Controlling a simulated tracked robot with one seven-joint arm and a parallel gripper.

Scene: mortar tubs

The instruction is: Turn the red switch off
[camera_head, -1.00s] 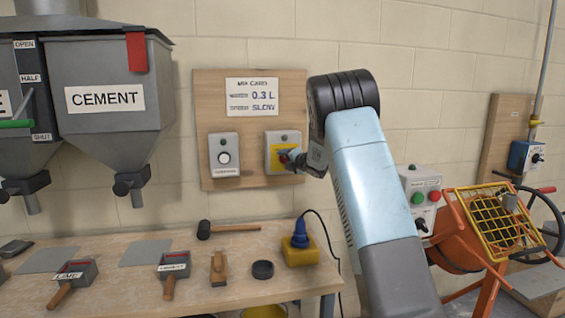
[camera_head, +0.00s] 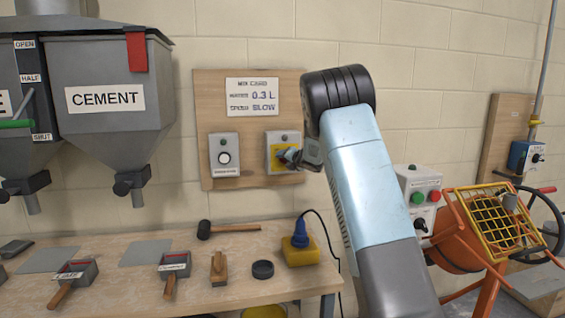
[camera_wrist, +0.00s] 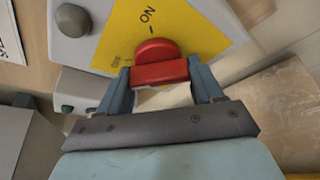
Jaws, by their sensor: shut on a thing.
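The red switch (camera_wrist: 155,50) is a round knob with a raised bar, on a yellow plate (camera_wrist: 120,30) marked ON, with a second small mark to its left. In the wrist view my gripper (camera_wrist: 160,72) has one blue-grey finger on each side of the bar and is shut on it. In the head view the switch's grey box (camera_head: 273,138) is on the wooden wall board, and my gripper (camera_head: 293,156) covers the knob. I cannot tell exactly which mark the knob points to.
A grey box with a round white button (camera_head: 224,158) is left of the switch box, below a written card (camera_head: 251,97). The workbench (camera_head: 130,285) below holds a mallet, scoops and a yellow plug box (camera_head: 299,252). An orange mixer (camera_head: 455,245) is at right.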

